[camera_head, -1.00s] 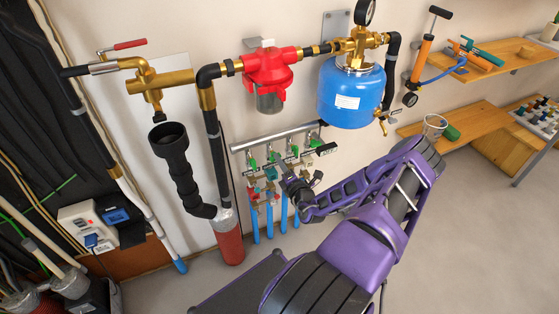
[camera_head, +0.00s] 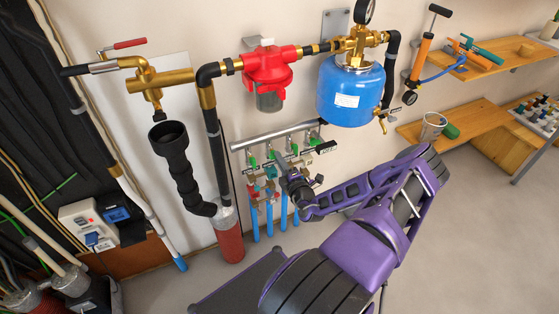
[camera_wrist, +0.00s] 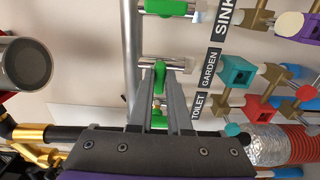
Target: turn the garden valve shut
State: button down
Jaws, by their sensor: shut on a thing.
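The garden valve (camera_wrist: 159,78) has a green handle and sits on a silver rail (camera_wrist: 133,50), beside the black GARDEN label (camera_wrist: 209,68) in the wrist view. My gripper (camera_wrist: 160,72) has its two grey fingers on either side of this green handle, shut on it. The handle lies between the fingers, in line with them. In the head view my gripper (camera_head: 281,166) is at the manifold (camera_head: 275,137), and my wrist hides much of the garden valve there.
Other green valve handles (camera_wrist: 166,8) sit close on the same rail. Blue pipes (camera_head: 255,222) run below. Floor to the right is clear.

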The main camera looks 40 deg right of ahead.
jog(key=shift+a+f, duration=0.1)
jog(key=c, duration=0.9)
grip_release()
jog(key=shift+o, duration=0.2)
jog(key=shift+s, duration=0.1)
jog(key=v, duration=1.7)
jog(key=shift+s+p, duration=0.2)
jog(key=shift+p, duration=0.25)
